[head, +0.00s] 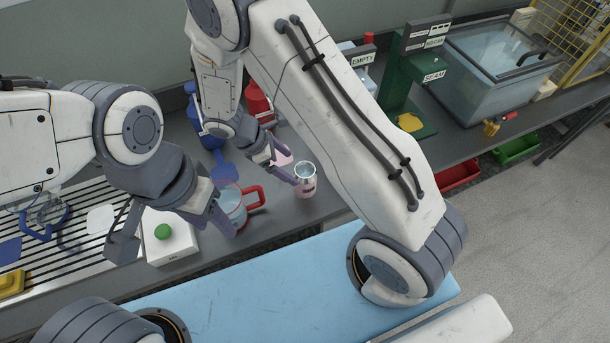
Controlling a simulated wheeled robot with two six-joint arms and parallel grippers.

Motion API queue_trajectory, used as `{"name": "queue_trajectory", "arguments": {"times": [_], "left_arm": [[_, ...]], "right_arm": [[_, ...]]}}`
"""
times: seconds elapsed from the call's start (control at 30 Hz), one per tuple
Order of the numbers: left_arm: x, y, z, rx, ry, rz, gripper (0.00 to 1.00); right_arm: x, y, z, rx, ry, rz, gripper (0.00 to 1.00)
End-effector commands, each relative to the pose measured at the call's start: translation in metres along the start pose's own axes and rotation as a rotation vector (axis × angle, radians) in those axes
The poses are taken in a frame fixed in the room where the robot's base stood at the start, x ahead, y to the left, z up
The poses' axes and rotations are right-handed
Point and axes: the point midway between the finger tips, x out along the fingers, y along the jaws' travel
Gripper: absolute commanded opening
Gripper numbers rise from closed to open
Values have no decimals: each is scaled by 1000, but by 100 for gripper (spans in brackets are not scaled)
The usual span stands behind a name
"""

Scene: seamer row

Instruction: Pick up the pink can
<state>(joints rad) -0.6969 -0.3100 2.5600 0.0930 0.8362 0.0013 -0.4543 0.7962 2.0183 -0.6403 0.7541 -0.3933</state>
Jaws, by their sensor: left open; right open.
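The pink can (306,184) stands upright on the grey counter. It has a silver rim and a pale, open-looking top. My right gripper (286,164) is open just left of the can, with one fingertip close to the can's side; I cannot tell whether they touch. My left gripper (218,213) is open further left, beside a clear jug (233,208) with a red handle. It partly covers the jug.
A white box with a green button (163,231) sits near the front edge, left of the jug. A green seamer (400,75) and a lidded glass tank (500,65) stand right. A slatted rack is at left.

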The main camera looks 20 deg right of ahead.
Motion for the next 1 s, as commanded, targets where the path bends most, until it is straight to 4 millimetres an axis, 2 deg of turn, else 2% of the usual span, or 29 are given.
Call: {"name": "queue_trajectory", "arguments": {"times": [0.13,0.37,0.57,0.7,0.97,1.0], "left_arm": [[-4,0,0,0,0,0,50],[-7,0,0,0,0,0,50],[-20,1,-1,-1,0,0,50],[-20,2,-1,-1,0,0,50],[-20,1,-1,-1,0,0,50],[-20,1,-1,-1,0,0,50]], "right_arm": [[25,-2,2,1,-3,-7,100],[43,-2,2,3,0,-5,100],[70,-6,4,2,0,-9,100],[87,-5,2,3,1,-5,100],[92,-4,2,4,2,-3,100],[92,-4,2,4,2,-3,96]]}}
